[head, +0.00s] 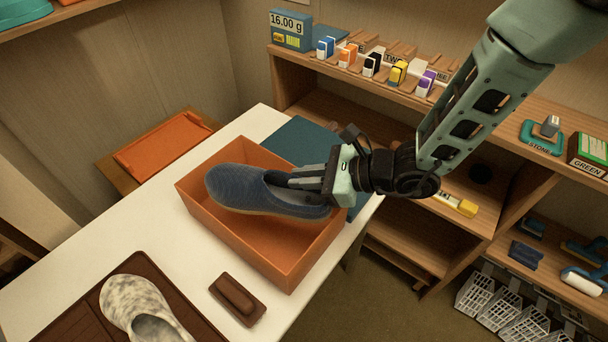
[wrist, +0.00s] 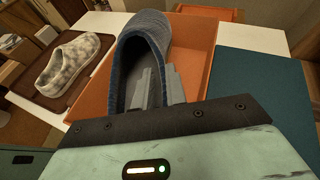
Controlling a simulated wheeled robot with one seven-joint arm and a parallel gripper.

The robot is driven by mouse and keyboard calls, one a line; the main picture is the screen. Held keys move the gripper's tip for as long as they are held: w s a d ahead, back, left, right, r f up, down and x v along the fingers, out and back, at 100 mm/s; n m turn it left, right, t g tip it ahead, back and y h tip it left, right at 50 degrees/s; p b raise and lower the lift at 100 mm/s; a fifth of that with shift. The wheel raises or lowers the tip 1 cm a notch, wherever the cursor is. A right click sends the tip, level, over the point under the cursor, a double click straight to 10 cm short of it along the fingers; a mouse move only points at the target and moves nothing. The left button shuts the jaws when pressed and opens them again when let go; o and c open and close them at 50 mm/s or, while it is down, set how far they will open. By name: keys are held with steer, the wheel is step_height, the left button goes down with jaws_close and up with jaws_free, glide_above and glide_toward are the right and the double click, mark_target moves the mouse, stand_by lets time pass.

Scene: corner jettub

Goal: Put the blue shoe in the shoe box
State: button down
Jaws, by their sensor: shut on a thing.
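The blue shoe (head: 240,188) is over the open orange shoe box (head: 291,255) on the white table, with its toe toward the left. It looks at about the height of the box rim; whether it touches the floor of the box I cannot tell. My gripper (head: 292,180) reaches in from the right and is shut on the shoe near its opening. In the wrist view the gripper fingers (wrist: 160,88) are at the side wall of the blue shoe (wrist: 150,28), with the orange box (wrist: 200,62) around and beneath it.
A mottled white shoe (head: 140,305) lies on a brown tray (head: 75,300) at the front left. A brown brush-like block (head: 237,298) lies before the box. A teal mat (head: 297,138) is behind it. Shelves with small boxes (head: 372,65) stand behind. An orange tray (head: 163,143) is at left.

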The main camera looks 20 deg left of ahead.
steer(key=shift+f+b, duration=0.65)
steer(key=shift+b, duration=0.15)
steer(key=c, duration=1.4)
jaws_free()
steer(key=shift+c, duration=0.2)
steer(key=shift+r, duration=0.1)
